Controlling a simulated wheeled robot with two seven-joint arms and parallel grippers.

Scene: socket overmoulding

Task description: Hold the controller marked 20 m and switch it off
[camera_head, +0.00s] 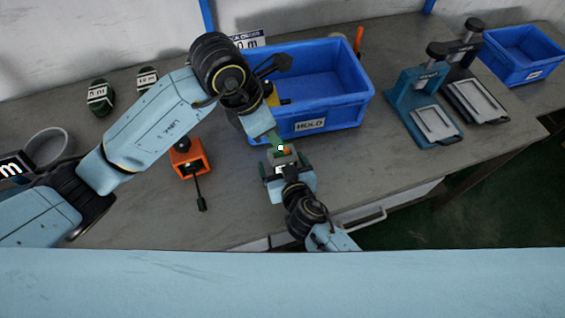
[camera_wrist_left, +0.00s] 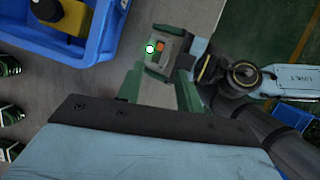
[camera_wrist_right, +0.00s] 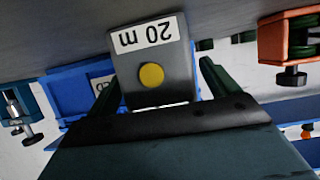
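The grey controller marked 20 m (camera_wrist_right: 152,60) fills the middle of the right wrist view, with its label upside down and a round yellow button. My right gripper (camera_wrist_right: 160,78) has a finger on each side of it and appears to hold it. In the head view the controller (camera_head: 286,160) is in front of the blue bin. The left wrist view shows the controller's other face (camera_wrist_left: 166,56), with a lit green-white lamp and an orange switch. My left gripper (camera_wrist_left: 160,72) is open, fingers apart and pointing at this face. I cannot tell whether they touch it.
A blue bin labelled HOLD (camera_head: 350,103) stands just behind the controller. An orange device (camera_head: 188,160) lies to its left. Two clamp presses (camera_head: 412,90) (camera_head: 470,75) and another blue bin (camera_head: 525,52) are at the right. The bench between the controller and the presses is clear.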

